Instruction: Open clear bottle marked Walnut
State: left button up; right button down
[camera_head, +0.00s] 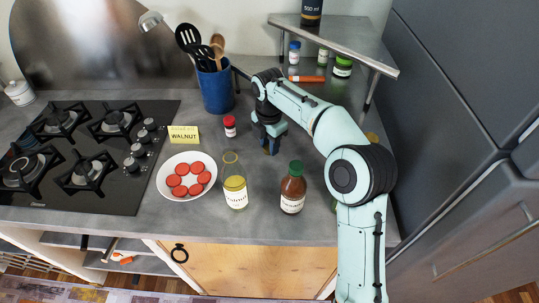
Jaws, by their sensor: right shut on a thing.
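A clear bottle (235,186) with yellowish contents and a pale label stands upright on the counter, right of a plate; its label is too small to read. A yellow note (184,135) reading WALNUT stands behind the plate. My right gripper (270,144) is behind and to the right of the clear bottle, apart from it, pointing down near the counter. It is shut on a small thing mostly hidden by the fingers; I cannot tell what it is. My left gripper is not in view.
A brown bottle with a green cap (292,188) stands right of the clear bottle. A white plate (163,187) holds several red discs. A red-capped jar (230,126), a blue utensil pot (215,90), a gas hob (108,188) and a corner shelf (345,50) are nearby.

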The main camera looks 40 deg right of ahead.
aim_at(269, 160)
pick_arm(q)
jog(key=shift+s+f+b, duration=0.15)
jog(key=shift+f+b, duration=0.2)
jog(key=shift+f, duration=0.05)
pick_arm(e)
jog(key=shift+f, duration=2.15)
jog(key=shift+f, duration=0.1)
jog(key=c, duration=0.8)
grip_release()
notch_tip(269, 160, up, 12)
jog(key=p, duration=0.3)
jog(key=shift+a, duration=0.15)
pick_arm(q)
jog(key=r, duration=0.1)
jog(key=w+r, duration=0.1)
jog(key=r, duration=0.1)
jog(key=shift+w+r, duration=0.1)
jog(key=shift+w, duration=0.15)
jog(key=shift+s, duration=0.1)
